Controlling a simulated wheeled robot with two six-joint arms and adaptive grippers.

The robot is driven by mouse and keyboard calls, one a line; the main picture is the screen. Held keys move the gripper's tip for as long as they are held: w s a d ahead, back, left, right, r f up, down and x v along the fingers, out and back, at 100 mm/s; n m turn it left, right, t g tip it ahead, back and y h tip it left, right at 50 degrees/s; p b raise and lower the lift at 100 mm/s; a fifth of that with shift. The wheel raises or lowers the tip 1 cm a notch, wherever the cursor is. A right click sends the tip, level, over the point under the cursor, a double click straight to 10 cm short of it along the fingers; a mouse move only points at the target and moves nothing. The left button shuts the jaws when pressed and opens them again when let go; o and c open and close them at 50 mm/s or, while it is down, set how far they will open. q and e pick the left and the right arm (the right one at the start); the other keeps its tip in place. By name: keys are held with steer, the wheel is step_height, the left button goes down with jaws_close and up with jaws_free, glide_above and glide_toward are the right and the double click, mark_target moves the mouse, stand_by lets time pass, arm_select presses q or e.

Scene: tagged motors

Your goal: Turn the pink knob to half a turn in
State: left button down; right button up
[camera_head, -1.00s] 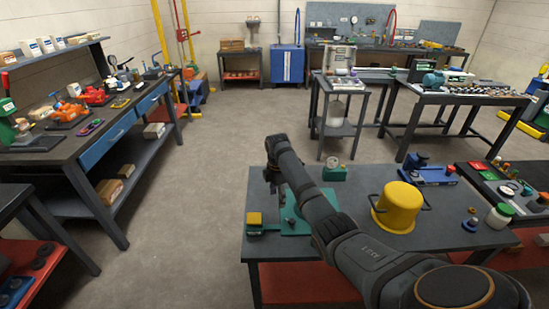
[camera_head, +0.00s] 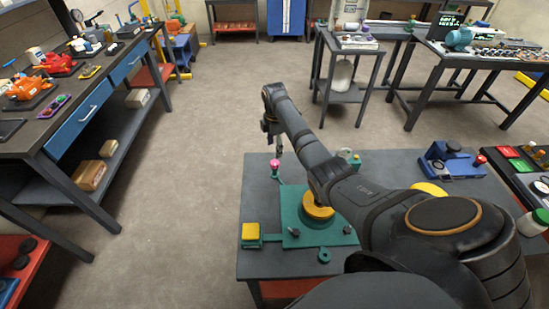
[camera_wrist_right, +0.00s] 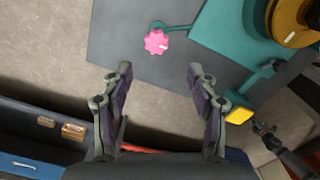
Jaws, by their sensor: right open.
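The pink knob (camera_head: 275,164) stands on a small arm at the back left of the green fixture (camera_head: 290,206), near the table's far left corner. In the right wrist view the pink knob (camera_wrist_right: 156,42) shows from above, lobed, with a pale mark at its right side. My right gripper (camera_head: 278,148) is just beyond the knob in the head view. In the wrist view my right gripper (camera_wrist_right: 158,80) has its fingers wide apart with nothing between them, and the knob lies ahead of the gap, apart from both fingers. My left gripper is not in view.
A yellow block (camera_head: 250,231) sits at the fixture's front left. A yellow round part (camera_head: 318,208) on the fixture is partly hidden by my arm. A blue device (camera_head: 452,162) stands at the table's back right. Open floor lies left of the table.

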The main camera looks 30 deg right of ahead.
glide_above(275, 162)
step_height(275, 162, down, 4)
steer(key=shift+s+f, duration=0.1)
steer(key=shift+f, duration=0.15)
step_height(275, 162, down, 4)
steer(key=shift+a+f, duration=0.1)
steer(key=shift+f, duration=0.2)
steer(key=c, duration=1.1)
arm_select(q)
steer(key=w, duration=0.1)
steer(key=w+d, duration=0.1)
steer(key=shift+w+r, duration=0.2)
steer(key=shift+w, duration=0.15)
arm_select(e)
steer(key=shift+c, duration=0.3)
